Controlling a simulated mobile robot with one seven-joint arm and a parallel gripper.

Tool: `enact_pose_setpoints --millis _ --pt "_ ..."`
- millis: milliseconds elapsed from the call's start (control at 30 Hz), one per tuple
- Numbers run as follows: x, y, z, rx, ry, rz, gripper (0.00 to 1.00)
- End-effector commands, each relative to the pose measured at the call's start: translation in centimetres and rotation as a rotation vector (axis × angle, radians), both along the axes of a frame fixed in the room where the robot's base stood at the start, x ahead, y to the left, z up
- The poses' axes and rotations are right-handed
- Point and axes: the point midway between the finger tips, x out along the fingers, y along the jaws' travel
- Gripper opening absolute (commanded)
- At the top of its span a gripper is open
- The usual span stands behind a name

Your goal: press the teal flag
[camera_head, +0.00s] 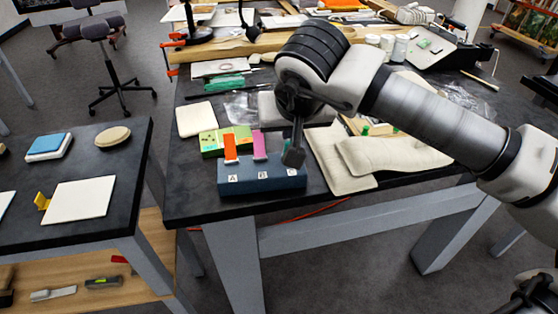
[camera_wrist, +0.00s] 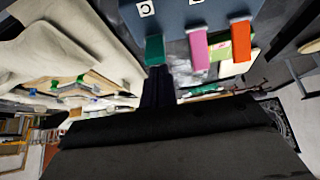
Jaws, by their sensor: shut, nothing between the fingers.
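A dark blue block (camera_head: 262,180) with white labels A, B and C stands near the front edge of the dark table. The teal flag (camera_wrist: 154,50) shows in the wrist view beside the pink flag (camera_wrist: 198,50), by the last label. In the head view my gripper (camera_head: 293,158) hides it. My gripper also shows in the wrist view (camera_wrist: 156,76), shut and empty, with its fingertips right at the teal flag's end. I cannot tell whether they touch. The flag's lower part is hidden behind the fingers.
An orange flag (camera_head: 230,149) stands at label A and a pink flag (camera_head: 260,145) at B. A green box (camera_head: 214,143) lies behind them. Beige cloth (camera_head: 385,158) lies to the right of the block. A second table (camera_head: 90,150) stands at left.

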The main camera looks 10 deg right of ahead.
Motion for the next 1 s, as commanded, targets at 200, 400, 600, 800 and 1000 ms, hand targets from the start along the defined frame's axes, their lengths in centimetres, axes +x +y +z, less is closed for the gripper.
enact_pose_setpoints --millis 200,400,600,800,1000 --pt "0.0 0.1 0.1 0.001 0.006 0.001 0.00" --pt "0.0 0.1 0.6 0.001 0.007 0.000 0.00" --pt "0.0 0.1 1.5 0.001 0.008 0.001 0.00" --pt "0.0 0.1 1.6 0.001 0.009 0.001 0.00" --pt "0.0 0.2 1.6 0.001 0.009 0.001 0.00"
